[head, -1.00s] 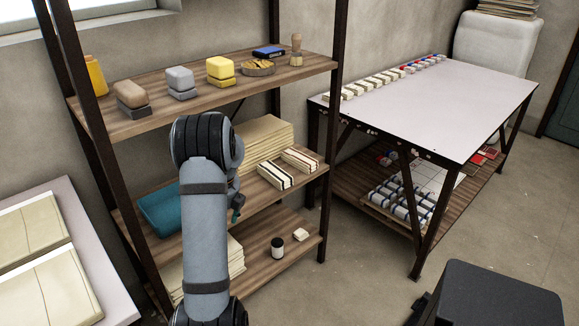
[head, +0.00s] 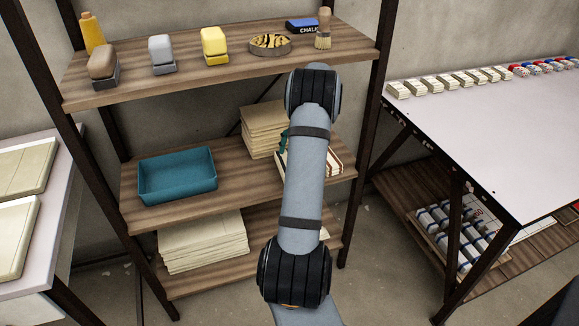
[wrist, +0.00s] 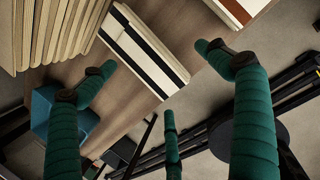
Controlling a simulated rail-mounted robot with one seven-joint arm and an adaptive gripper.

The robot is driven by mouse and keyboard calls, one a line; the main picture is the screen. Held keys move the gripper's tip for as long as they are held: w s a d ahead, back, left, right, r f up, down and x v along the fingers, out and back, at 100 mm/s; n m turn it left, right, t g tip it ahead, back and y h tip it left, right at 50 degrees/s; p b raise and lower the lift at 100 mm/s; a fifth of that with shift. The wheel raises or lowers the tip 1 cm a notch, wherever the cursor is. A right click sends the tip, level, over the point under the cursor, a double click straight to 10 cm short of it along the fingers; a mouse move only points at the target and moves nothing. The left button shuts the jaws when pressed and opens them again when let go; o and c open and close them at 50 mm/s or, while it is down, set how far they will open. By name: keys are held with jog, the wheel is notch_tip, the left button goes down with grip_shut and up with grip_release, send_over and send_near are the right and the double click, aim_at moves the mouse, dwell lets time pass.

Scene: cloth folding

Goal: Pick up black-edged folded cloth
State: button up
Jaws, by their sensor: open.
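In the wrist view, the black-edged folded cloth (wrist: 143,52) is a flat cream bundle with a dark band along its side, lying on the wooden shelf. My gripper (wrist: 154,57) has green padded fingers, spread open and empty. Its fingertips show on either side of the cloth in the picture; I cannot tell whether any touches it. In the head view, my arm hides most of the folded cloths on the middle shelf, and only a bit of green finger shows left of the arm.
A second folded cloth with a red-brown edge (wrist: 232,10) lies to the right. A stack of cream cloths (head: 264,130) stands close on the left, with a teal bin (head: 177,175) farther left. The upper shelf (head: 130,88) holds brushes, blocks and a chalk box above.

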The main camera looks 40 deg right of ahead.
jog(key=w, duration=0.4)
jog(key=shift+a+p, duration=0.25)
jog(key=shift+p, duration=0.1)
jog(key=shift+b+x, duration=0.35)
jog(key=shift+x, duration=1.2)
jog(key=shift+d, duration=0.1)
jog(key=shift+c, duration=1.2)
jog(key=shift+s, duration=0.1)
jog(key=c, duration=1.1)
